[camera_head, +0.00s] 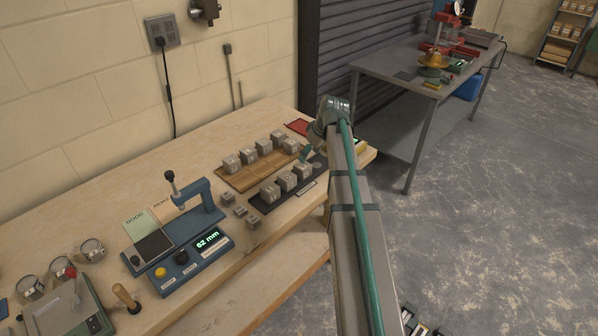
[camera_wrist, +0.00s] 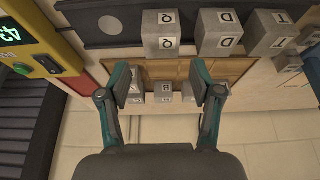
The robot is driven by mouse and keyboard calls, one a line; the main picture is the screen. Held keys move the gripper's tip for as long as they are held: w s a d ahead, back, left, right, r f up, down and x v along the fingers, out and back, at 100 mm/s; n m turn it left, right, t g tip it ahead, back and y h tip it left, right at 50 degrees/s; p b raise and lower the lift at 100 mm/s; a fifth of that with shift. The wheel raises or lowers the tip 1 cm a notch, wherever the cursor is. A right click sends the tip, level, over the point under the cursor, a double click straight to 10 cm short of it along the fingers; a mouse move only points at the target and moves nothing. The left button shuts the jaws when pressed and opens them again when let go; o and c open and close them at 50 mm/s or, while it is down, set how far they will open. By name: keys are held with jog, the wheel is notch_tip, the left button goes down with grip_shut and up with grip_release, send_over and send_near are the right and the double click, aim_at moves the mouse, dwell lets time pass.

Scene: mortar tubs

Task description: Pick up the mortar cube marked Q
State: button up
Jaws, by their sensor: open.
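The mortar cube marked Q (camera_wrist: 160,34) is a grey block standing at the disc end of a dark tray (camera_wrist: 83,28). It is the right-hand cube (camera_head: 303,169) of the tray's row in the head view. Two grey cubes, one marked D (camera_wrist: 219,34) and one marked T (camera_wrist: 270,34), share the row. My gripper (camera_wrist: 167,84) is open with nothing held. In the wrist view its fingers are apart, below the Q cube in the picture, with the wooden tray visible between them. In the head view my arm partly hides the gripper.
A wooden tray (camera_head: 230,180) holds several more lettered cubes beside the dark tray. A flat disc (camera_wrist: 110,25) lies on the dark tray near Q. A yellow device with a green display (camera_wrist: 35,40) stands close by. A blue press (camera_head: 205,250) and small cubes stand farther left.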

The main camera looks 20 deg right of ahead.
aim_at(304, 165)
jog(key=shift+p+x, duration=1.55)
jog(key=shift+x, duration=3)
jog(key=shift+s+a, duration=0.1)
jog(key=shift+s, duration=0.1)
jog(key=shift+c, duration=0.2)
jog(key=c, duration=1)
jog(key=shift+c, duration=0.5)
jog(key=shift+r, duration=0.1)
